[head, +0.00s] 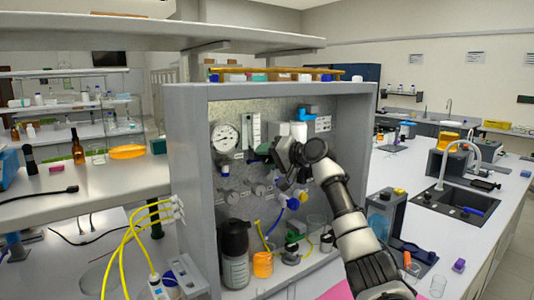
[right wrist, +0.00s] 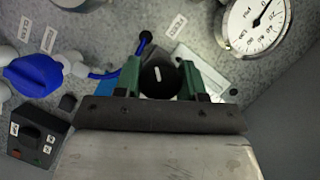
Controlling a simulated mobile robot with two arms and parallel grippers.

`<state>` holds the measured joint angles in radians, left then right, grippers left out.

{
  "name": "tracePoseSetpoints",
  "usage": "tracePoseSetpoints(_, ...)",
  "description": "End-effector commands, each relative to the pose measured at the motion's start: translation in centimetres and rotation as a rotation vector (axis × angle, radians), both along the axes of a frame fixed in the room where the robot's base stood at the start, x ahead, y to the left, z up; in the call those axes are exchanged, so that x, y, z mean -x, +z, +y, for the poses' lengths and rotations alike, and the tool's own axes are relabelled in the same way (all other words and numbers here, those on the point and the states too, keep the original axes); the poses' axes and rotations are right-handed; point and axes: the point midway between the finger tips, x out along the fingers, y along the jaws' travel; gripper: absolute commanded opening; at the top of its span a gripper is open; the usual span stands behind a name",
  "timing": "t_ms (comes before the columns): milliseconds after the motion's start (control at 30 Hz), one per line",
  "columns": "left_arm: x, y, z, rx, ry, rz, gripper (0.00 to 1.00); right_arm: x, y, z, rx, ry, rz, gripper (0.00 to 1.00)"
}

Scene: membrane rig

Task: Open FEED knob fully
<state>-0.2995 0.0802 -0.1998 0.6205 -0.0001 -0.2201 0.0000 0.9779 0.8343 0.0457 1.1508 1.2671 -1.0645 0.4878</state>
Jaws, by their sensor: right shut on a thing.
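In the right wrist view a round black knob (right wrist: 161,77) with a short white mark sits between the two green fingers of my right gripper (right wrist: 163,80). The fingers are shut on its sides. The white mark points nearly straight up in that picture. A small upside-down label (right wrist: 174,26), which seems to read FEED, is on the panel just above the knob. In the head view my right arm (head: 345,205) reaches to the panel (head: 285,95), and its wrist hides the fingertips and the gripped knob. My left gripper is not in view.
A round pressure gauge (head: 225,137) is on the panel's upper left. A blue valve handle (right wrist: 36,74) and a black switch box (right wrist: 38,134) are left of the knob in the wrist view. Bottles and an orange-filled beaker (head: 263,265) stand below the panel. Grey cabinet walls flank it.

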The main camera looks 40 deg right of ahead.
Motion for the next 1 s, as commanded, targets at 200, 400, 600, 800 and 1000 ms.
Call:
tracePoseSetpoints(200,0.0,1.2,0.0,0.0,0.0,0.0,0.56,0.0,0.1,0.0,0.205,0.0,0.028,0.16)
tracePoseSetpoints(400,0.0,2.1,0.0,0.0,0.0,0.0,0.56,0.0,0.1,0.1,0.387,0.002,0.048,0.16)
tracePoseSetpoints(600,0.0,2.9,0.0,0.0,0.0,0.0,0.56,0.0,0.1,0.1,0.54,0.001,0.065,0.16)
tracePoseSetpoints(800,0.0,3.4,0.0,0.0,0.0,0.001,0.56,0.0,0.0,0.1,0.649,0.002,0.077,0.16)
tracePoseSetpoints(1000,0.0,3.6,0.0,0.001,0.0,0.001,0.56,0.0,-0.1,0.1,0.711,0.002,0.083,0.16)
